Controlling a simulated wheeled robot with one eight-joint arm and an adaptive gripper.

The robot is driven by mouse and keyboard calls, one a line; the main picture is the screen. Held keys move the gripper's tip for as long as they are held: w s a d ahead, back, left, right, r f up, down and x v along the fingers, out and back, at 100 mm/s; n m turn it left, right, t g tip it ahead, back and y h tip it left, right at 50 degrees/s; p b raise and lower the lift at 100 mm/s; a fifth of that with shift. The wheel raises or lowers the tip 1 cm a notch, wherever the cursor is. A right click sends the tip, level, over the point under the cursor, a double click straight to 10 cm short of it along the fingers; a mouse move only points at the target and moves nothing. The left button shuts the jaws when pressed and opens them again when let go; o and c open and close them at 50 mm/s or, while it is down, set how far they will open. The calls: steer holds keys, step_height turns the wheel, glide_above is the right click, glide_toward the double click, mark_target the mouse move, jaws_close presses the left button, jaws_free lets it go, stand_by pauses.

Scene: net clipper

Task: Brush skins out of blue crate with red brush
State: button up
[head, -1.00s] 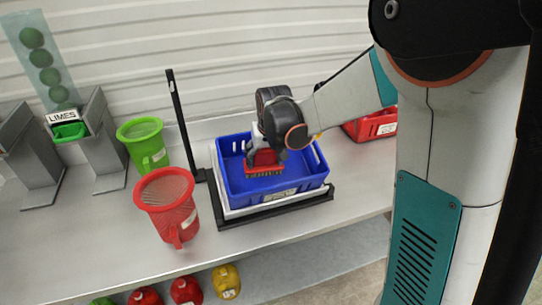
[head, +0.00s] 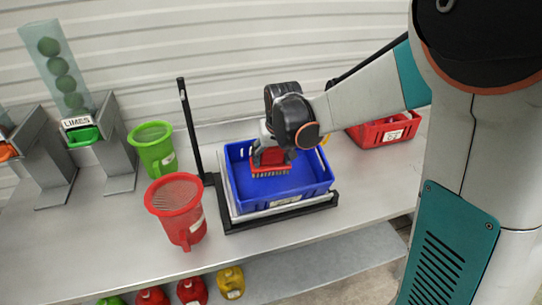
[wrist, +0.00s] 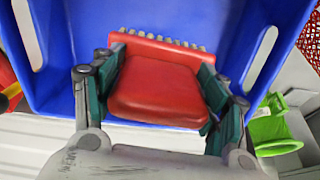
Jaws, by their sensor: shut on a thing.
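The blue crate (head: 310,192) sits on a black-framed stand (head: 285,214) on the counter. My gripper (head: 270,154) is shut on the red brush (head: 271,170) and holds it inside the crate, toward its back wall, bristles down. In the wrist view my gripper (wrist: 155,88) has a finger on each side of the red brush (wrist: 158,92), with a row of pale bristles along its far edge. The blue crate (wrist: 200,18) fills much of that view. I see no skins on the visible crate floor; the part behind the brush is hidden.
A red mesh jug (head: 176,212) and a green mesh jug (head: 153,150) stand left of the crate, with a black upright post (head: 188,122) between them and the crate. A red crate (head: 384,130) is behind at right. A limes dispenser (head: 80,125) is at far left.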

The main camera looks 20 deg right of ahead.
steer(key=shift+s+r, duration=0.15)
steer(key=shift+r, duration=0.3)
steer(key=shift+p+v, duration=1.2)
steer(key=shift+v, duration=0.3)
